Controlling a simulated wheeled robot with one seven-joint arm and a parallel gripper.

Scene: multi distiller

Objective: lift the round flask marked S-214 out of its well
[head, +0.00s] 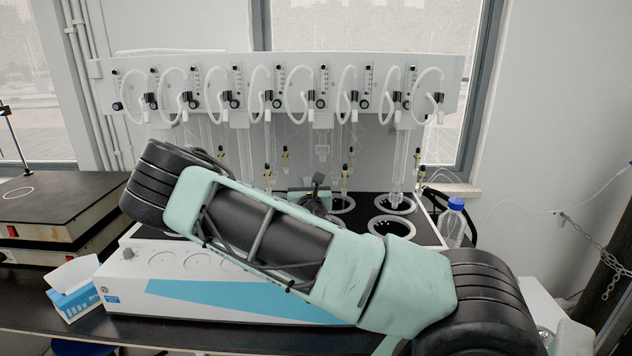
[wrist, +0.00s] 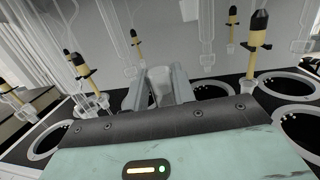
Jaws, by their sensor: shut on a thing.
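My gripper (wrist: 160,88) is shut on the pale, translucent neck of a flask (wrist: 159,76), with one finger on each side. The flask's round body and its well are hidden behind the gripper, so I cannot tell how high it sits. No S-214 marking is readable. In the head view my gripper (head: 318,196) shows only partly, behind my arm, over the black top of the white distiller (head: 190,285). The flask cannot be made out there.
Open ringed wells lie right (wrist: 287,86) and left (wrist: 48,142) of my gripper. Glass tubes and yellow, black-capped fittings (wrist: 259,30) hang close around it. A white panel with hoses (head: 280,85) stands behind. A blue-capped bottle (head: 453,222) stands at the right.

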